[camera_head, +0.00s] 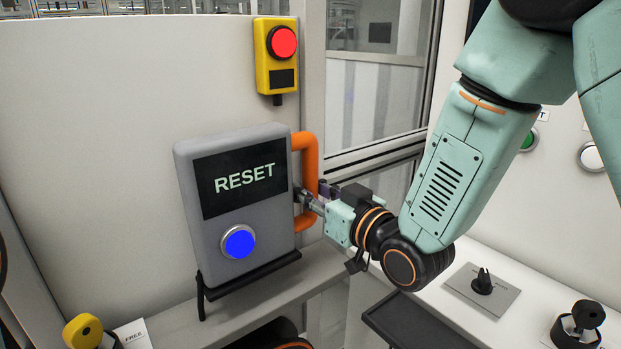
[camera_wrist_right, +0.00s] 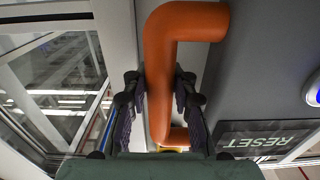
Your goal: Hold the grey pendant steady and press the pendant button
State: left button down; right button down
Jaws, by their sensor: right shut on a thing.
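The grey pendant (camera_head: 190,170) stands upright on a black stand (camera_head: 252,274) in the head view, with a RESET label on a dark panel. Its blue button (camera_head: 239,242) is on the lower front face. An orange handle (camera_head: 309,150) runs along its right side. My right gripper (camera_head: 308,198) is shut on the orange handle. In the right wrist view the handle (camera_wrist_right: 158,85) passes between the two fingers of my right gripper (camera_wrist_right: 159,92), and the blue button shows partly at the right edge. My left gripper is not clearly in view.
A yellow box with a red button (camera_head: 283,42) hangs on the wall above the pendant. A yellow knob (camera_head: 83,331) is at the lower left. A grey plate with a black knob (camera_head: 482,283) lies on the white surface at right. The space before the pendant face is clear.

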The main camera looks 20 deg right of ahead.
aim_at(310, 218)
notch_tip(310, 218, down, 5)
jog(key=shift+w+d+b, duration=0.1)
jog(key=shift+b, duration=0.6)
jog(key=shift+f, duration=0.3)
dwell(6.8)
